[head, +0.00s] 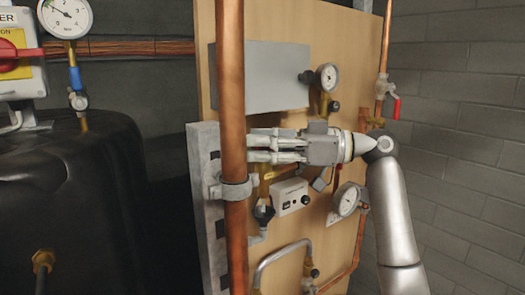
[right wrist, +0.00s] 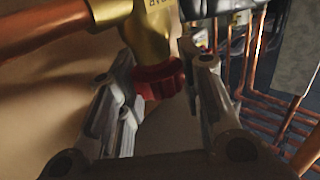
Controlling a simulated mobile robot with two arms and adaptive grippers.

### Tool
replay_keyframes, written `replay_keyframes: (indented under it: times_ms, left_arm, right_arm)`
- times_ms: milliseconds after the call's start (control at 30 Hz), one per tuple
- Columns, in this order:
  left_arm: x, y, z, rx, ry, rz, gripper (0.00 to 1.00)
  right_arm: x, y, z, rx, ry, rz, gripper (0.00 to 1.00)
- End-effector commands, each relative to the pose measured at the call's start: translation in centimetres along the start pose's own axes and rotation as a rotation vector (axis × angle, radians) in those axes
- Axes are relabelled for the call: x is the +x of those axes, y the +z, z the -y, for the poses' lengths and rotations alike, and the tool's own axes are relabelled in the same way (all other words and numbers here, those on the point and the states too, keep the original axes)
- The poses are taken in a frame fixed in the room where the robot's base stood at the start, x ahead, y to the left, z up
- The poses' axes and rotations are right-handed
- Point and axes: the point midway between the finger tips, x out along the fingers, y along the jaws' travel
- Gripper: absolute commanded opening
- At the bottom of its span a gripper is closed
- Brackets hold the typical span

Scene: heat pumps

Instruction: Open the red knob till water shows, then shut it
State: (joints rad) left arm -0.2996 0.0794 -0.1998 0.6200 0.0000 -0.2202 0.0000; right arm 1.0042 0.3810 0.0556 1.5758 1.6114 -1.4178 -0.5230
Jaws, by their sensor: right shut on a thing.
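The red knob (right wrist: 158,82) sits on the end of a brass valve body (right wrist: 150,30) in the right wrist view. My right gripper (right wrist: 155,95) has one finger on each side of the knob and is shut on it. In the head view my right gripper (head: 252,147) reaches in from the right across the wooden board, its fingertips close to the vertical copper pipe (head: 231,100). The knob is hidden there by the gripper and pipe. No water shows in either view. My left gripper is not in view.
Behind my gripper, the board (head: 290,25) carries a grey box (head: 262,75), a round gauge (head: 327,77) and a lower gauge (head: 347,200). A red lever valve (head: 396,105) is at right. A black tank (head: 70,190) fills the left. Several copper pipes run in the wrist view.

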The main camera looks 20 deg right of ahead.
Motion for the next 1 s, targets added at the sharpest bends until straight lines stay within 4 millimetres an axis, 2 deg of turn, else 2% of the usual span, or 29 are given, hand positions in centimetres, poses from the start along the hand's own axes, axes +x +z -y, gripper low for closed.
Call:
replay_keyframes:
  times_ms: [300,700,733,900,1000]
  left_arm:
    - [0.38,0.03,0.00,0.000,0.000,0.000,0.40]
    - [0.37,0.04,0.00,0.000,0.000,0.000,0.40]
    - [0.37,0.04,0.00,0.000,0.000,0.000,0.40]
    - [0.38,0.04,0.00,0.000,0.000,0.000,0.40]
    - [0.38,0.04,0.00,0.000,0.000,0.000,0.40]
  right_arm:
    - [-0.06,-0.28,-0.02,-0.003,-0.070,-0.005,0.10]
    - [-0.07,-0.32,-0.03,-0.003,-0.074,-0.006,0.10]
    - [-0.07,-0.33,-0.03,-0.003,-0.074,-0.006,0.36]
    - [-0.03,-0.21,-0.01,-0.002,-0.075,-0.003,0.56]
    - [0.00,-0.16,0.00,-0.001,-0.075,-0.002,0.56]
